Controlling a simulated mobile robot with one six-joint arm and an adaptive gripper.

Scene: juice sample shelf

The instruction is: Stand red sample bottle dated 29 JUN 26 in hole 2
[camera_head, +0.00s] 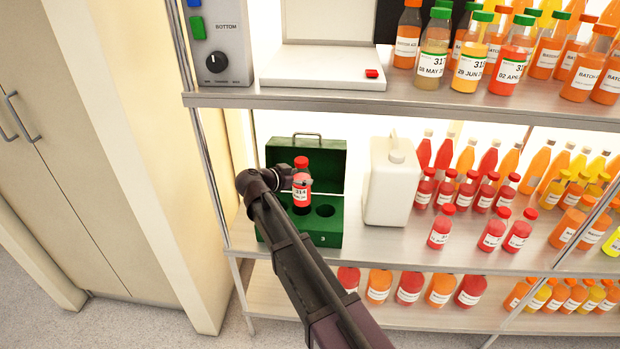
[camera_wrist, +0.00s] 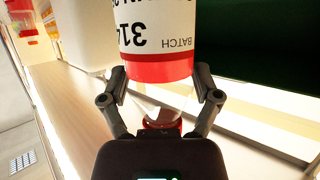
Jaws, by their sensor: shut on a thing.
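A red sample bottle (camera_head: 301,195) with a red cap and a white label reading 314 is held upright in front of the green box's open lid. My gripper (camera_head: 298,182) is shut on this bottle near its neck. In the wrist view the bottle (camera_wrist: 158,45) appears upside down between the two fingers (camera_wrist: 162,92); its date is cut off. The green box (camera_head: 322,240) stands open on the middle shelf with a 3 on its front. One dark empty hole shows right of the bottle; my arm and the bottle hide part of the box's left side. I cannot tell whether the bottle's base is above or inside a hole.
A white jug (camera_head: 390,190) stands close to the right of the box. Several red bottles (camera_head: 440,232) stand further right. The upper shelf (camera_head: 430,105) runs above the box, with a white device (camera_head: 325,70) on it. A shelf post (camera_head: 210,160) stands left of the box.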

